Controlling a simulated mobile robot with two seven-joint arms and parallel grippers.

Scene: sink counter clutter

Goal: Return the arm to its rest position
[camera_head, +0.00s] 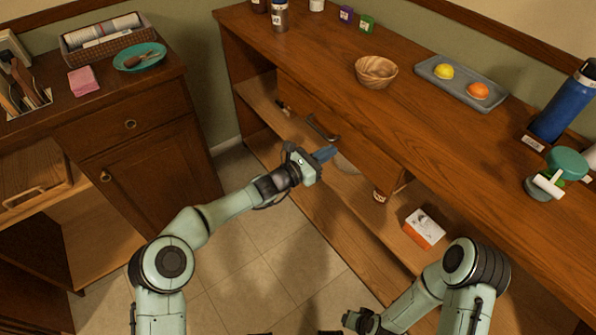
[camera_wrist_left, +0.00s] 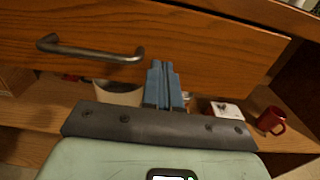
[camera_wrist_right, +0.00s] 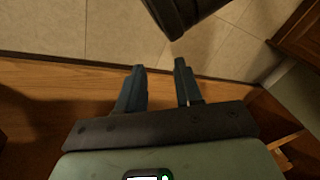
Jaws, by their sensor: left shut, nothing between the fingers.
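My left gripper (camera_head: 325,154) is in front of the wooden drawer (camera_head: 345,137) under the right-hand counter, just below and beside its metal handle (camera_head: 322,128). In the left wrist view its blue fingers (camera_wrist_left: 162,84) are together and empty. The drawer handle (camera_wrist_left: 90,48) is up and to the left of the fingertips there, apart from them. My right gripper (camera_wrist_right: 159,78) has its fingers apart with nothing between them, over a wooden surface and floor tiles. In the head view the right arm is low at the bottom right, its fingers not clearly visible.
The lower shelf holds an orange-and-white box (camera_head: 424,228) and a red mug (camera_wrist_left: 271,120). The counter carries a wooden bowl (camera_head: 376,71), a grey tray (camera_head: 462,82) with lemon and orange, and a blue bottle (camera_head: 565,102). Open floor (camera_head: 270,245) lies between the cabinets.

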